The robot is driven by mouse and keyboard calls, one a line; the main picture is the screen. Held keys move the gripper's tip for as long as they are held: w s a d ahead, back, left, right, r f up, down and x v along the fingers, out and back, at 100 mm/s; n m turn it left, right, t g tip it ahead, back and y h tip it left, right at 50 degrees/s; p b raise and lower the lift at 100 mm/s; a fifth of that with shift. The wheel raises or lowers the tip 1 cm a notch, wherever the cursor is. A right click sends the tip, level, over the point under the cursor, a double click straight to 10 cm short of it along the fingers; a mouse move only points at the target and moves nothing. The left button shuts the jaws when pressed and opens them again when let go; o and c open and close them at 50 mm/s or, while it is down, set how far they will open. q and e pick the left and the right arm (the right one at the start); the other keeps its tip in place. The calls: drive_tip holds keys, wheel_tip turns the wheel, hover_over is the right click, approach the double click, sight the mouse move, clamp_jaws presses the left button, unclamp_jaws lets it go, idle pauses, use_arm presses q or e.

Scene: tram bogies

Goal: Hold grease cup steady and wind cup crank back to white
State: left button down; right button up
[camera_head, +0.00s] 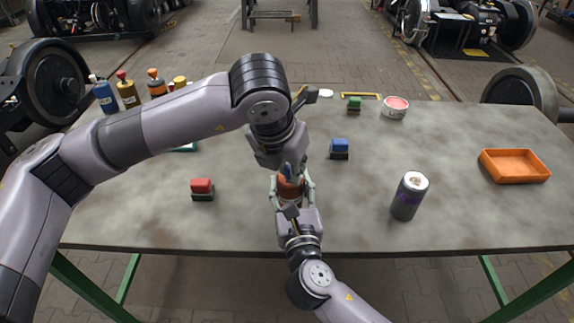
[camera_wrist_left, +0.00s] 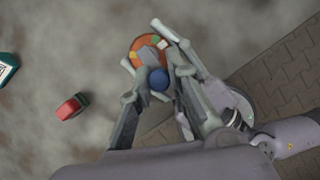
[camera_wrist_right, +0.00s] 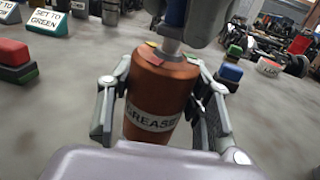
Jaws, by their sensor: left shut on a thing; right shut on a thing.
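The grease cup (camera_wrist_right: 160,95) is an upright orange-brown cylinder with a GREASE label, standing on the table. My right gripper (camera_wrist_right: 163,105) is shut around its sides. In the left wrist view the cup's round top (camera_wrist_left: 139,47) carries coloured marks, with a white mark (camera_wrist_left: 162,44) at its upper right. The grey crank (camera_wrist_left: 148,55) lies over the top, its blue knob (camera_wrist_left: 158,79) towards the picture's bottom, apart from the white mark. My left gripper (camera_wrist_left: 157,86) reaches down from above and is shut on the knob. In the head view my left gripper (camera_head: 289,172) partly hides the cup.
The table (camera_head: 350,225) holds a red-and-green block (camera_head: 202,189), a blue block (camera_head: 339,148), a green block (camera_head: 354,104), a dark can (camera_head: 409,196), an orange tray (camera_head: 514,178) and a round tub (camera_head: 396,107). Bottles (camera_head: 104,95) stand back left. A SET TO GREEN sign (camera_wrist_right: 47,21) shows behind.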

idle(0.3)
use_arm(q)
drive_tip(key=n, duration=0.1)
drive_tip(key=d+n+y, duration=0.1)
drive_tip(key=n, duration=0.1)
drive_tip(key=shift+w+t, duration=0.1)
drive_tip(key=shift+t, duration=0.2)
drive_tip(key=shift+n, duration=0.5)
drive_tip(key=shift+w+d+n+y, duration=0.2)
drive_tip(key=shift+n+y, duration=0.3)
drive_tip(key=shift+n, duration=0.5)
drive_tip(key=shift+w+d+n+y, duration=0.1)
drive_tip(key=shift+d+n+y, duration=0.3)
drive_tip(key=shift+n, duration=0.6)
